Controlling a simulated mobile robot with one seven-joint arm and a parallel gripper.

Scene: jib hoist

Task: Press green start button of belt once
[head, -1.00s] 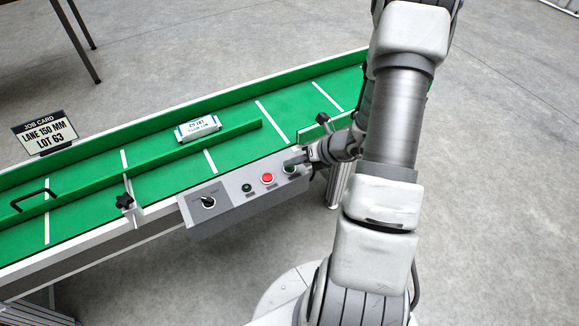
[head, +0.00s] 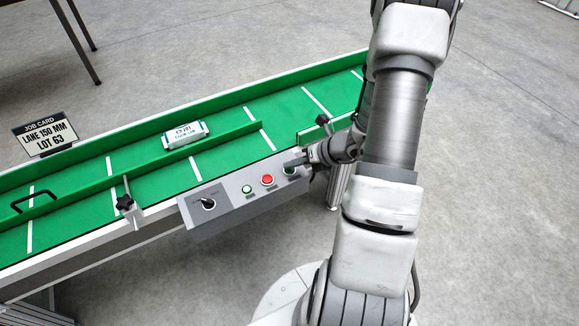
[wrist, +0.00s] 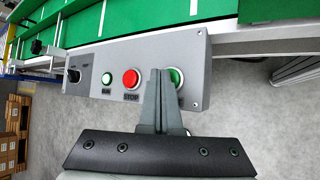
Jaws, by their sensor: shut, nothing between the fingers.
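The green start button (wrist: 177,76) is at the right end of the grey control panel (wrist: 196,50) on the belt's near side. In the wrist view my gripper (wrist: 160,72) is shut and empty, its fingertips overlapping the button's left part and hiding some of its label. In the head view my gripper (head: 294,162) is at the button (head: 289,171), which is mostly covered. I cannot tell whether the tips still touch it. The green belt (head: 225,152) has white cross lines. A small green RUN lamp (wrist: 107,79) looks lit.
A red STOP button (wrist: 131,79) sits just left of my fingertips. A black selector knob (head: 208,204) is at the panel's left end. A white packet (head: 186,135) lies on the belt beside the green guide rail. A job card (head: 44,136) reads "LANE 150 MM LOT 63".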

